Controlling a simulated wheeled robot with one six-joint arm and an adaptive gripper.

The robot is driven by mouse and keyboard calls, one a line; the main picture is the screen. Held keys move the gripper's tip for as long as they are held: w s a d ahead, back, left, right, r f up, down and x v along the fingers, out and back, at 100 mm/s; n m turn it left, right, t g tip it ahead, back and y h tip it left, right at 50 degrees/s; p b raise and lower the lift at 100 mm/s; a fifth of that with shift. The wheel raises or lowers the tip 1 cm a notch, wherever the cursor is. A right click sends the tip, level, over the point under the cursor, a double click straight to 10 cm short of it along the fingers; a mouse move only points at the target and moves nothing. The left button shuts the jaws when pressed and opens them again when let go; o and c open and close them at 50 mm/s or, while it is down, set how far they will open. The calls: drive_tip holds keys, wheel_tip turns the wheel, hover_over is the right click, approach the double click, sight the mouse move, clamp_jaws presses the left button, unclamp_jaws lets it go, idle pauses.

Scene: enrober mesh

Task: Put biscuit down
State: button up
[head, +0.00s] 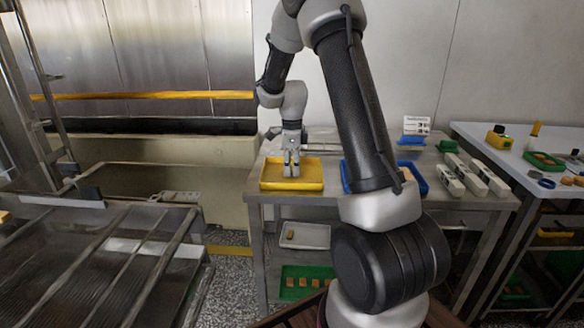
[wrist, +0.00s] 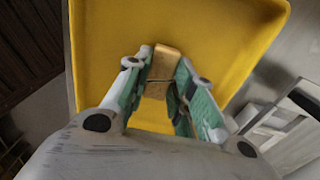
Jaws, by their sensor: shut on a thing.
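My gripper (head: 291,172) points down over the yellow tray (head: 312,187) on the metal table. In the wrist view its green-padded fingers (wrist: 163,85) are shut on a golden-brown biscuit (wrist: 167,60). The yellow tray (wrist: 230,50) fills most of the background behind the biscuit, and no other biscuit shows in it there. The biscuit is hidden or too small to make out in the head view. I cannot tell whether it touches the tray floor.
A blue tray (head: 422,186) stands right of the yellow one, partly behind my arm. White blocks (head: 465,174) lie farther right. A mesh conveyor (head: 75,270) is at the left.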

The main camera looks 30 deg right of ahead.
drive_tip(key=o, duration=0.8)
drive_tip(key=shift+f, duration=0.1)
